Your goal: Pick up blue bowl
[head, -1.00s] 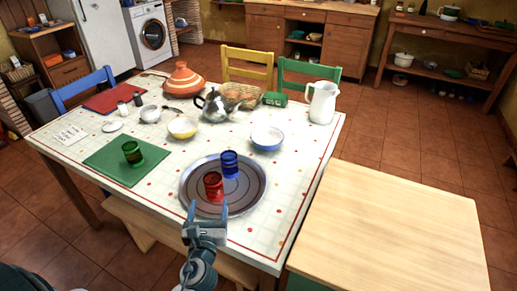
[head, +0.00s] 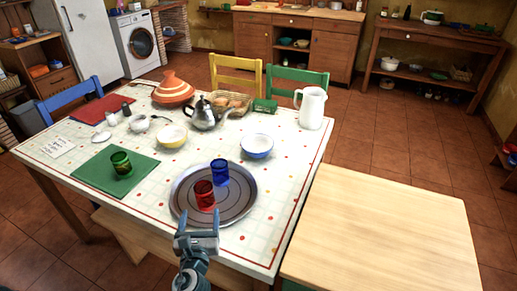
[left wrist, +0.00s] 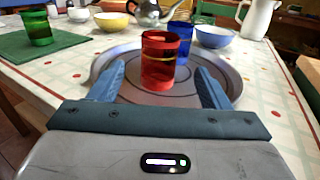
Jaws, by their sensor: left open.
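The blue bowl (head: 257,147), blue outside and white inside, stands upright on the table behind the round metal tray (head: 240,208). It also shows in the left wrist view (left wrist: 214,38), beyond the tray and to the right of the blue glass. My left gripper (head: 197,238) is open and empty at the tray's near edge, well short of the bowl. In the left wrist view its two fingers (left wrist: 160,84) point towards the red glass, with nothing between them. My right gripper is in neither view.
A red glass (head: 204,195) and a blue glass (head: 219,173) stand on the tray, between my left gripper and the bowl. A yellow bowl (head: 172,136), a teapot (head: 204,115) and a white pitcher (head: 312,107) stand further back. A green glass (head: 121,163) is at left.

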